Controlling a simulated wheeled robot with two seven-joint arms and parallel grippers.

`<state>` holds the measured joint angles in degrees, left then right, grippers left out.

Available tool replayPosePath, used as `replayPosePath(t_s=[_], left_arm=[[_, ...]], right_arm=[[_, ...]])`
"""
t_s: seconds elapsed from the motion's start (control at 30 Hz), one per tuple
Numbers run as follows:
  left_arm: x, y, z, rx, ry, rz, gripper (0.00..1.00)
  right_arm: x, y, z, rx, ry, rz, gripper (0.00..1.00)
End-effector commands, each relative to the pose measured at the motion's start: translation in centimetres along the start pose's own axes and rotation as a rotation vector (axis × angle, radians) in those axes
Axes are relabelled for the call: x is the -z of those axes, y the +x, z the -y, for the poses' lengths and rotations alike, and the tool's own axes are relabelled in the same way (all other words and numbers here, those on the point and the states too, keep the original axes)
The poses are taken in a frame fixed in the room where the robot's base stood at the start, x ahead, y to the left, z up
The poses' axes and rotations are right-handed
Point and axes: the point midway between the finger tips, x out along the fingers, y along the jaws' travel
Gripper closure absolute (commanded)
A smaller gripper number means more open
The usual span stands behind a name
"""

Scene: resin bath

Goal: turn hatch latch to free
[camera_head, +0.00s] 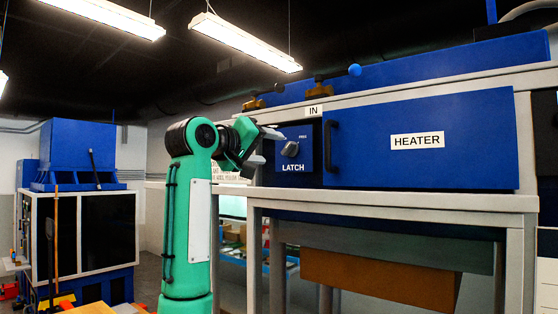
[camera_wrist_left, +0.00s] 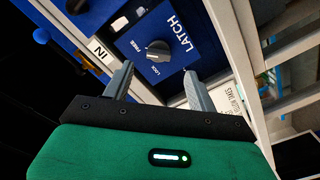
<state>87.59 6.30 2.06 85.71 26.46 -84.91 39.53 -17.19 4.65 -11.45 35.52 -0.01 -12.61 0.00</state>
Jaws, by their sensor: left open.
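The latch knob (camera_head: 290,149) is a grey knob on a blue panel marked LATCH, left of the blue HEATER hatch (camera_head: 450,162). In the left wrist view the knob (camera_wrist_left: 158,50) sits beyond my fingertips, between small FREE and LOCK marks. I cannot tell surely which mark it points to. My left gripper (camera_head: 264,146) is just left of the panel in the head view. In the left wrist view its two grey fingers (camera_wrist_left: 159,76) are spread and empty, apart from the knob. My right gripper is in neither view.
A black hatch handle (camera_head: 332,146) stands close right of the panel. An IN label (camera_head: 314,111) is above it. A grey frame ledge (camera_head: 400,198) runs below the hatch. Brass fittings, one with a blue ball knob (camera_head: 354,70), stand above.

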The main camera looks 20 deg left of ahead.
Motion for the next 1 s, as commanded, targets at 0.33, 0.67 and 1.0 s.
replayPosePath(t_s=[0.33,0.67,1.0], left_arm=[[-0.1,-5.9,0.1,0.0,0.0,-0.001,0.42],[0.0,-6.6,0.0,0.001,0.0,0.001,0.42],[0.0,-6.6,0.0,0.001,0.0,0.001,0.42]], right_arm=[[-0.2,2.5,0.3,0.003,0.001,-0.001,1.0],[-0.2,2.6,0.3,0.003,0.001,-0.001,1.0],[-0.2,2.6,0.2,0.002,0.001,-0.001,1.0]])
